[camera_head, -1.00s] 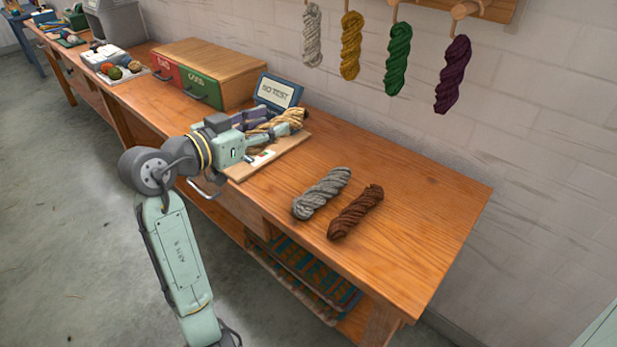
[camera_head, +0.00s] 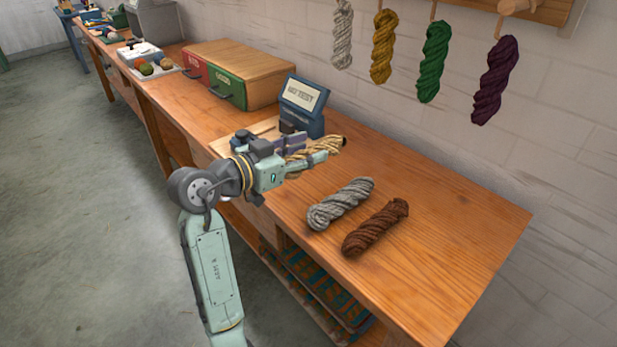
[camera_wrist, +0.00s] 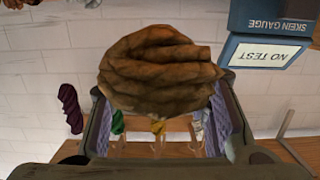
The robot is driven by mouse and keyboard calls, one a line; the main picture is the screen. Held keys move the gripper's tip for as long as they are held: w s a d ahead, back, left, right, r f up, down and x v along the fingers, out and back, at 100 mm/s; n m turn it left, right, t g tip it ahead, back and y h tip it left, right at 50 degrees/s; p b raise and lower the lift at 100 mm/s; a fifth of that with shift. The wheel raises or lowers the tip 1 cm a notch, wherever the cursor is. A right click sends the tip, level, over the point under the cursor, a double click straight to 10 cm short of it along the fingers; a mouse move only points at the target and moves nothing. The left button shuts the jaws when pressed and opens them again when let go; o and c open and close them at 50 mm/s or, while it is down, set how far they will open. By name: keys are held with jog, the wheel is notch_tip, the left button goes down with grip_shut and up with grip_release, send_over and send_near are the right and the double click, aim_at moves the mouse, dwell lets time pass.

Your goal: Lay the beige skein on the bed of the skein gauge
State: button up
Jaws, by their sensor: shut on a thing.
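The beige skein (camera_head: 318,150) is between the fingers of my gripper (camera_head: 305,160), which is shut on it. In the wrist view the skein (camera_wrist: 160,72) fills the middle of the picture, between both finger pads, and looks brown in shadow. The skein gauge (camera_head: 303,104) stands behind my gripper at the back of the bench, with a screen reading "NO TEST"; the wrist view also shows its labelled housing (camera_wrist: 270,18) at upper right. The gauge's wooden base (camera_head: 262,128) is partly hidden by my gripper and arm. The skein is held to the right of that base.
A grey skein (camera_head: 340,203) and a brown skein (camera_head: 376,228) lie on the bench just right of my gripper. A chest with red and green drawers (camera_head: 240,75) stands left of the gauge. Several skeins hang on the wall. The bench's right end (camera_head: 470,230) is clear.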

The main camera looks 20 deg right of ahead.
notch_tip(320, 180, down, 6)
jog(key=shift+p, duration=0.35)
jog(key=shift+f+b, duration=0.3)
jog(key=shift+b, duration=0.05)
jog(key=o, duration=1.1)
jog(key=shift+r, duration=0.1)
jog(key=shift+o, duration=0.2)
jog(key=shift+p, duration=0.4)
